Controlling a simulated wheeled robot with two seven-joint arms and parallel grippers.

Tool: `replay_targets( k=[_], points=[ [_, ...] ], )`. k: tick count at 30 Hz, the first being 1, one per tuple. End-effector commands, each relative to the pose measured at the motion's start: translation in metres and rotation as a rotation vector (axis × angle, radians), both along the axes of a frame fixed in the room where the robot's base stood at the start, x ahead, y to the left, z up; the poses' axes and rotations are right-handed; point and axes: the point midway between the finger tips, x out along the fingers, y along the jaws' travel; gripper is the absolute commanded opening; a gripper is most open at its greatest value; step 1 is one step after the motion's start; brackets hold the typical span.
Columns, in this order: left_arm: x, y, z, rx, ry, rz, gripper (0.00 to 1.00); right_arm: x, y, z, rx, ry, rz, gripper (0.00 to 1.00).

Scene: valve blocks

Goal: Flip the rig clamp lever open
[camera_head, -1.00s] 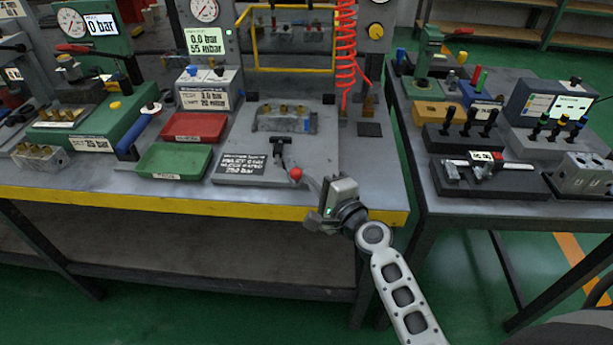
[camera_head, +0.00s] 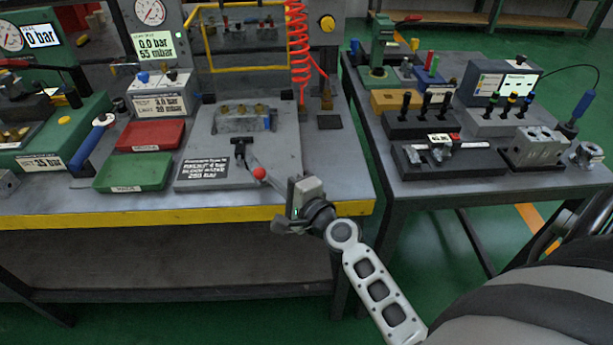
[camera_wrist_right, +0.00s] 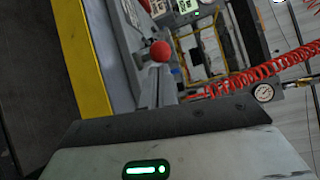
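The rig clamp lever (camera_head: 250,161) is a grey arm with a red ball knob (camera_head: 259,173). It extends from a black pivot on the grey rig plate toward the bench's front edge. A metal valve block (camera_head: 242,122) with brass fittings sits behind it. The red knob also shows in the right wrist view (camera_wrist_right: 161,50), beyond the gripper body. My left gripper is out of view.
Red (camera_head: 152,136) and green (camera_head: 133,171) trays lie left of the rig plate. A red coiled hose (camera_head: 298,55) hangs behind it. A second bench (camera_head: 400,188) with several fixtures stands at the right, across a gap.

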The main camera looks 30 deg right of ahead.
Motion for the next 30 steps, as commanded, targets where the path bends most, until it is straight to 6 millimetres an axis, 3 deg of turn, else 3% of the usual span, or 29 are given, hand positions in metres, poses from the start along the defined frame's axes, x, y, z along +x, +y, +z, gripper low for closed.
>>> replay_targets(
  k=[1, 15, 22, 30],
  points=[
    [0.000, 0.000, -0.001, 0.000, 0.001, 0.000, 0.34, -0.010, 0.015, -0.001, 0.012, 0.006, 0.040, 0.00],
    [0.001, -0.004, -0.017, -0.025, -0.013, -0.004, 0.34, -0.117, -0.014, 0.000, 0.001, 0.005, 0.000, 0.00],
    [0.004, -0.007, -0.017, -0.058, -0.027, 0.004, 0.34, -0.142, -0.019, 0.004, 0.002, 0.004, -0.007, 0.00],
    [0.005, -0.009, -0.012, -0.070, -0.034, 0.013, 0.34, -0.147, -0.021, 0.008, 0.003, 0.001, -0.010, 0.00]
  ],
)
